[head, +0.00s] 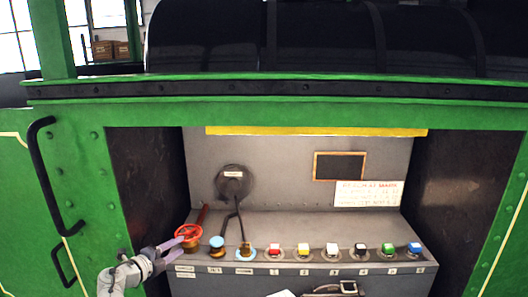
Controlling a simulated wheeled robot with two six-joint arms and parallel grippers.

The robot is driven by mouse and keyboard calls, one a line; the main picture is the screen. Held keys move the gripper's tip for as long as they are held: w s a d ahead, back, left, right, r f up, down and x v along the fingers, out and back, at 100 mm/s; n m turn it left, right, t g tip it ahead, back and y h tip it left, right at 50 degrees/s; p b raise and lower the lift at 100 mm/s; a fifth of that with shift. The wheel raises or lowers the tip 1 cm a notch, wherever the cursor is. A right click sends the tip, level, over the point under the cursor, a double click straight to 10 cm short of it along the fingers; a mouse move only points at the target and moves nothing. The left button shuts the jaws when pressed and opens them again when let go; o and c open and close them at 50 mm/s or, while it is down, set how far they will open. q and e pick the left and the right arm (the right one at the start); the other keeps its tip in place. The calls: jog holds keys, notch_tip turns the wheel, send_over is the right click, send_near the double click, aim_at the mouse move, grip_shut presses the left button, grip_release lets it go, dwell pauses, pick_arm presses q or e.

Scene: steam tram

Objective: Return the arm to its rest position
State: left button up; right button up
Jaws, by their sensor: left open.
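My left gripper (176,246) comes in from the lower left in the head view. The fingertips overlap the near left side of the wheel in the picture. I cannot tell whether they touch it. Nothing shows held between the fingers. My left arm (112,280) reaches up from the bottom left edge. My right gripper is not in view.
The grey panel (320,226) carries a blue-topped knob (216,243), a black lever (239,225) and a row of coloured buttons (332,249). The green tram wall (78,165) with a black handrail (45,180) stands left. Dark recess sides flank the panel.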

pick_arm(q)
jog(key=w+r+n+t+y+b, duration=0.3)
jog(key=w+n+t+y, duration=0.1)
jog(key=n+y, duration=0.15)
jog(key=s+d+f+n+g+y+b, duration=0.2)
jog(key=s+d+f+n+g, duration=0.1)
jog(key=f+n, duration=0.3)
jog(key=s+d+f+n+g+y+b, duration=0.1)
jog(key=s+d+f+n+g+y, duration=0.2)
jog(key=f, duration=0.5)
jog(key=s+d+f+n+g+y+b, duration=0.1)
jog(key=s+d+f+n+g+b, duration=0.2)
jog(key=f+n, duration=0.35)
jog(key=s+d+f+g+h, duration=0.1)
jog(key=s+d+f+g, duration=0.2)
jog(key=s, duration=0.3)
jog(key=s+d+f+g+h+b, duration=0.1)
jog(key=s+d+f+g, duration=0.2)
jog(key=s+d, duration=0.2)
jog(key=s+d+f+m+g+h, duration=0.1)
jog(key=s+d+f+g, duration=0.2)
jog(key=s, duration=0.5)
jog(key=shift+s+d+f, duration=0.4)
jog(key=shift+d, duration=0.05)
